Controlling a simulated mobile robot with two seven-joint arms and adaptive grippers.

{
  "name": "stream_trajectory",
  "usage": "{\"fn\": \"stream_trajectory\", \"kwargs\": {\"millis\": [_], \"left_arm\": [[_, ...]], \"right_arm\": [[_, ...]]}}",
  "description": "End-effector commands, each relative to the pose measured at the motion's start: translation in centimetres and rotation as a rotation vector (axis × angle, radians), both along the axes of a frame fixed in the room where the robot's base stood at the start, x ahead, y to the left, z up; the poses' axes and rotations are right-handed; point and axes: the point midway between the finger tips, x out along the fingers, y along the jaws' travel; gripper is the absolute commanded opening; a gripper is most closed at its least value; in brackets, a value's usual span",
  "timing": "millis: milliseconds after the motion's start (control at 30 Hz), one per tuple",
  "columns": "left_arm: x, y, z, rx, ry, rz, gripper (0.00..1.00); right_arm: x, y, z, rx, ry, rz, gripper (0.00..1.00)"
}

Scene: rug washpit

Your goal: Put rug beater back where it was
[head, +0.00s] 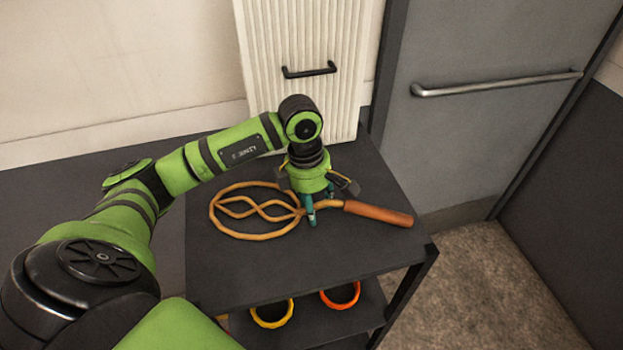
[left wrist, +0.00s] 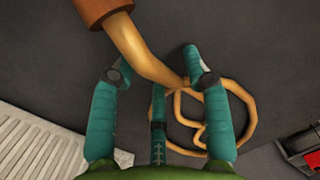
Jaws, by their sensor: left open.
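The rug beater lies flat on the dark top of a shelf unit (head: 260,265) in the head view. It has a tan looped head (head: 225,230) at the left and a brown-orange handle (head: 378,213) at the right. My left gripper (head: 314,212) points down over the neck between loop and handle. In the left wrist view its teal fingers (left wrist: 155,66) are open and spread to both sides of the tan neck (left wrist: 150,62). Whether any finger touches the neck cannot be told. The fingers hide part of the neck. My right gripper is not in view.
A white ribbed panel with a black handle (head: 308,72) stands behind the shelf. A grey door with a metal bar (head: 495,83) is to the right. Yellow (head: 272,312) and orange (head: 340,296) rings show on the lower shelf. The front of the top is clear.

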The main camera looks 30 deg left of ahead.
Motion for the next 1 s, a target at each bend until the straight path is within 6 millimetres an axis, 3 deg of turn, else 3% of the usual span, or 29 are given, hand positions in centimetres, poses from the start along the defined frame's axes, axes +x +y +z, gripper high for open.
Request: {"fn": "stream_trajectory", "kwargs": {"millis": [33,233,533,733,1000], "left_arm": [[0.0,0.0,1.1,-0.001,0.0,0.0,0.48],[0.1,0.6,4.8,0.0,-0.01,0.0,0.48],[-0.1,1.3,11.0,-0.001,-0.006,0.001,0.48],[-0.2,1.5,12.4,-0.001,-0.002,0.002,0.48],[-0.2,1.5,12.5,-0.001,0.0,0.001,0.48]], "right_arm": [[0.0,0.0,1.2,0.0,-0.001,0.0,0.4],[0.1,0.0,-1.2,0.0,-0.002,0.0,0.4],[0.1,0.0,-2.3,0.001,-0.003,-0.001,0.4],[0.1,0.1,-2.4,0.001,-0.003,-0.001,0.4],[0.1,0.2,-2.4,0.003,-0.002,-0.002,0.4]]}}
